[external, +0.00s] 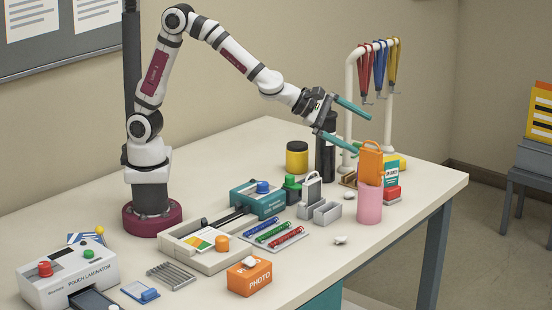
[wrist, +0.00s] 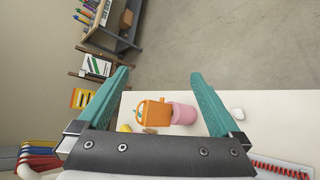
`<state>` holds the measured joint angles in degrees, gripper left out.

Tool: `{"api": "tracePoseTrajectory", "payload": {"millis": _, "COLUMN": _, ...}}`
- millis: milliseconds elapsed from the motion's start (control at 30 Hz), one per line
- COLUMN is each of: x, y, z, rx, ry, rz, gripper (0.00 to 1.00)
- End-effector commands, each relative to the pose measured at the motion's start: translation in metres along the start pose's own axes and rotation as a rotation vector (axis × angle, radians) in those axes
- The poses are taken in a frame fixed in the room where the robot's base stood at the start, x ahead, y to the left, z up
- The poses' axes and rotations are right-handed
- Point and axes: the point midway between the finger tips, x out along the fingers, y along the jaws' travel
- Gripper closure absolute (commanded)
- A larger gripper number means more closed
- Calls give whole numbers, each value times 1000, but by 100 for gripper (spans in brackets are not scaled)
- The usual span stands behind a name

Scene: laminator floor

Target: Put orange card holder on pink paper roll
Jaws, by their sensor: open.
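The orange card holder (external: 370,163), a small open box with a loop handle, stands upright on top of the pink paper roll (external: 369,205). The roll stands on end near the table's right front edge. In the wrist view the holder (wrist: 154,113) and the roll (wrist: 183,114) touch, seen between and beyond the fingers. My gripper (external: 362,134) is open, with its teal fingers apart, just above and left of the holder. Nothing is between the fingertips in the wrist view (wrist: 160,76). The holder's underside is hidden.
A white rack (external: 352,85) with hanging lanyards stands behind the roll. A black bottle (external: 325,155) and a yellow jar (external: 297,158) stand to its left. A grey card holder (external: 312,190) and a grey tray (external: 327,212) are nearby. The table front right is mostly clear.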

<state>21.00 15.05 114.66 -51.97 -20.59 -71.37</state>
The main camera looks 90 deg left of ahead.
Motion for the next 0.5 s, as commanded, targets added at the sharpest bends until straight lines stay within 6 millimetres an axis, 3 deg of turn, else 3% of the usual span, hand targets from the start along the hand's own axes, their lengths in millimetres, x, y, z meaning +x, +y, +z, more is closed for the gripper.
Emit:
{"api": "tracePoseTrajectory", "payload": {"millis": 67, "x": -58, "y": -21, "z": -14, "rx": 567, "ry": -130, "rz": -204, "gripper": 0}}
{"api": "tracePoseTrajectory", "payload": {"millis": 100, "x": -92, "y": -42, "z": -34, "rx": 888, "ry": -203, "rz": -322, "gripper": 0}}
{"api": "tracePoseTrajectory", "payload": {"millis": 167, "x": -147, "y": -74, "z": -80, "rx": 1338, "ry": -314, "rz": -509, "gripper": 0}}
{"api": "tracePoseTrajectory", "payload": {"millis": 200, "x": -181, "y": -90, "z": -115, "rx": 1589, "ry": -388, "rz": -635, "gripper": 0}}
{"api": "tracePoseTrajectory", "payload": {"millis": 233, "x": -205, "y": -100, "z": -139, "rx": 1745, "ry": -442, "rz": -725, "gripper": 0}}
{"api": "tracePoseTrajectory", "payload": {"millis": 300, "x": -252, "y": -114, "z": -188, "rx": 2017, "ry": -562, "rz": -918, "gripper": 0}}
{"api": "tracePoseTrajectory", "payload": {"millis": 400, "x": -298, "y": -120, "z": -234, "rx": 2230, "ry": -702, "rz": -1130, "gripper": 0}}
{"api": "tracePoseTrajectory", "payload": {"millis": 500, "x": -318, "y": -122, "z": -254, "rx": 2308, "ry": -779, "rz": -1232, "gripper": 0}}
